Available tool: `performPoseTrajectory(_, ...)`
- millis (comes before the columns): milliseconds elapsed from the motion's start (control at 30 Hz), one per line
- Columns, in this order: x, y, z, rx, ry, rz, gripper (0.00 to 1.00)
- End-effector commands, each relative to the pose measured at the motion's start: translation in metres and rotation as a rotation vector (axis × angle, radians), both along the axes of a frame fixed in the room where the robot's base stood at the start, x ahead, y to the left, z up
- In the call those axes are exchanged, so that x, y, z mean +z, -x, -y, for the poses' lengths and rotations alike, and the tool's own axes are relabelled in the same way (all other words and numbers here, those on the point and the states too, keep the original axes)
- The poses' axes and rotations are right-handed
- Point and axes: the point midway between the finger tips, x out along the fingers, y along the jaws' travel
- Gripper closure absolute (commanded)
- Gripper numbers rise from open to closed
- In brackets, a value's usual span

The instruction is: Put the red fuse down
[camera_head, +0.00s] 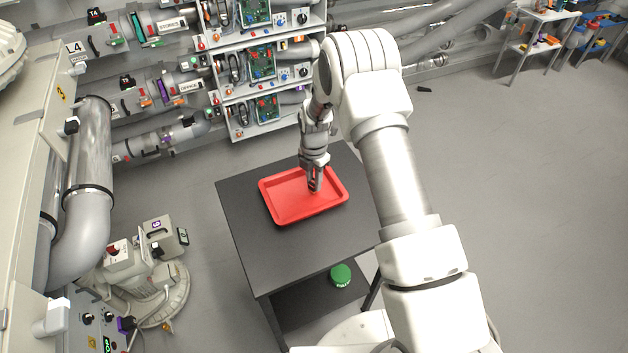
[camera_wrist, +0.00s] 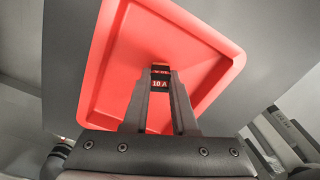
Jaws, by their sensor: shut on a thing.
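In the wrist view, my gripper (camera_wrist: 160,100) is shut on the red fuse (camera_wrist: 160,82), a small dark and red block marked "10 A" between the fingertips. The red tray (camera_wrist: 110,75) lies behind the fuse in that view. In the head view, my gripper (camera_head: 314,184) points down over the right half of the red tray (camera_head: 285,208), which lies on a dark table. The fuse is too small to make out there. I cannot tell whether the fuse touches the tray floor.
The dark table top (camera_head: 310,258) is bare around the tray. A green round object (camera_head: 341,275) sits on the lower shelf. Shelves with circuit boards (camera_head: 262,62) stand behind the table. Pipes and a grey machine (camera_head: 150,275) stand at the left. Open floor (camera_head: 520,200) lies at the right.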

Motion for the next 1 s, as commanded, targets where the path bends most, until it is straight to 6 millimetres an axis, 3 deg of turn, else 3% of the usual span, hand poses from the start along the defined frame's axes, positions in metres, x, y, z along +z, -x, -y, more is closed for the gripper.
performPoseTrajectory(300,-0.007,0.000,0.000,-0.001,-0.001,0.002,1.00)
performPoseTrajectory(333,-0.007,0.000,0.000,-0.001,-0.001,0.002,0.73)
performPoseTrajectory(500,-0.007,0.000,0.000,-0.001,0.000,0.001,0.44)
performPoseTrajectory(833,-0.005,0.000,0.000,-0.001,-0.001,0.002,0.44)
performPoseTrajectory(1000,0.013,-0.001,0.000,0.000,-0.001,0.004,0.44)
